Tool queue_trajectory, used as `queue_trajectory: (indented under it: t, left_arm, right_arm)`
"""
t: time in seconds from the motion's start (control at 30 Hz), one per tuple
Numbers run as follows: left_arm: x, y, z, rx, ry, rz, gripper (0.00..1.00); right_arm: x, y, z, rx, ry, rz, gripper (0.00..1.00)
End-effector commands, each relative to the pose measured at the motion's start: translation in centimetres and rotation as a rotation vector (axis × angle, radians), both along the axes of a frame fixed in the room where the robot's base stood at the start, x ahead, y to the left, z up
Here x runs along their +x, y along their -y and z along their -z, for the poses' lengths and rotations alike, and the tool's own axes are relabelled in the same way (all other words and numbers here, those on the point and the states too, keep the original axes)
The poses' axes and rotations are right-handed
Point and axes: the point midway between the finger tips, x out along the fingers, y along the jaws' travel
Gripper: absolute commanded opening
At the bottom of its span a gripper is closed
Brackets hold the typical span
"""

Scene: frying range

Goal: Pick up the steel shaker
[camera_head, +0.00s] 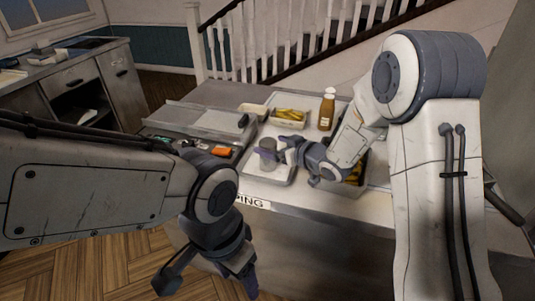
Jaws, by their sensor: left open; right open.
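The steel shaker (267,146) is a small grey cylinder standing on a light metal tray (284,178) on the counter. My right gripper (277,149) reaches in from the right, low over the tray, with its open fingers at the shaker. Its near finger covers the lower part of the shaker, and I cannot tell whether the fingers touch it. My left gripper (208,283) is open and empty. It hangs low in front of the counter, pointing down, away from the shaker.
A brown sauce bottle (327,110) stands behind the shaker to the right. A container with yellow food (289,115) and a small pale bowl (253,109) are at the back. A tray with an orange item (221,151) lies to the left. My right forearm partly covers another food container (354,173).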

Motion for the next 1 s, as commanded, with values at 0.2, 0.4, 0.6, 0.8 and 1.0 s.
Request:
queue_trajectory:
  t: [0.2, 0.4, 0.6, 0.8, 1.0]
  left_arm:
    - [0.0, 0.0, -0.8, 0.000, 0.000, 0.000, 0.65]
    - [0.0, 0.0, -1.2, 0.000, 0.000, 0.000, 0.65]
    - [0.0, 0.0, -1.1, 0.000, 0.000, 0.000, 0.65]
    - [0.0, 0.0, -1.1, 0.000, 0.000, 0.000, 0.65]
    - [0.0, 0.0, -1.1, 0.000, 0.000, 0.000, 0.65]
  right_arm:
    - [1.3, -2.1, 1.8, -0.001, -0.004, -0.004, 0.99]
    - [2.9, -3.3, 2.6, -0.001, 0.000, -0.001, 0.99]
    - [3.0, -3.4, 2.7, -0.001, -0.001, 0.000, 0.99]
    - [3.0, -3.3, 2.7, -0.001, -0.001, 0.001, 0.41]
    - [3.0, -3.3, 2.6, 0.000, 0.000, 0.001, 0.12]
